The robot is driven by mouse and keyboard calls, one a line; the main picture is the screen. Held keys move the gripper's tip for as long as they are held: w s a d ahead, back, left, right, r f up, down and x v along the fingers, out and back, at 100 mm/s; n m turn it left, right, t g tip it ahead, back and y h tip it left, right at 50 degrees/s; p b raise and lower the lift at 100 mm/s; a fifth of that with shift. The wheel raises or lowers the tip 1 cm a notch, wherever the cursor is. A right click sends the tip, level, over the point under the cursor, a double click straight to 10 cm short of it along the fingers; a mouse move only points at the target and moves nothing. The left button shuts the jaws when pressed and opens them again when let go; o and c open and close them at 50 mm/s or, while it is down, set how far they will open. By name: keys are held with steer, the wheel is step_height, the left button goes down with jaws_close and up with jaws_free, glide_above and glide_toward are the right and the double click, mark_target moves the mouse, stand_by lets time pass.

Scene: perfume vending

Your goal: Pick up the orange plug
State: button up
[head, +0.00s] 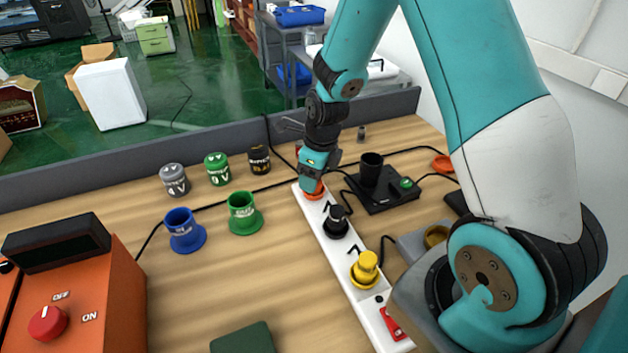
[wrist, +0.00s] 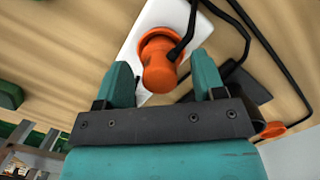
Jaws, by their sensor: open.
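The orange plug (wrist: 160,68) sits in the white power strip (wrist: 150,16) in the wrist view, with a black cable beside it. My gripper (wrist: 158,72) is open, with one teal finger on each side of the plug. I cannot tell whether a finger touches it. In the head view my gripper (head: 312,182) is over the far end of the strip (head: 343,277), and only a little of the orange plug (head: 315,193) shows below it.
A black plug (head: 336,222) and a yellow plug (head: 366,268) stand nearer on the strip. A black device with a cup (head: 371,170) is to the right. Blue (head: 184,232) and green (head: 242,213) holders stand left. Black cables cross the wooden table.

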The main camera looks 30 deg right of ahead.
steer(key=shift+f, duration=0.2)
steer(key=c, duration=1)
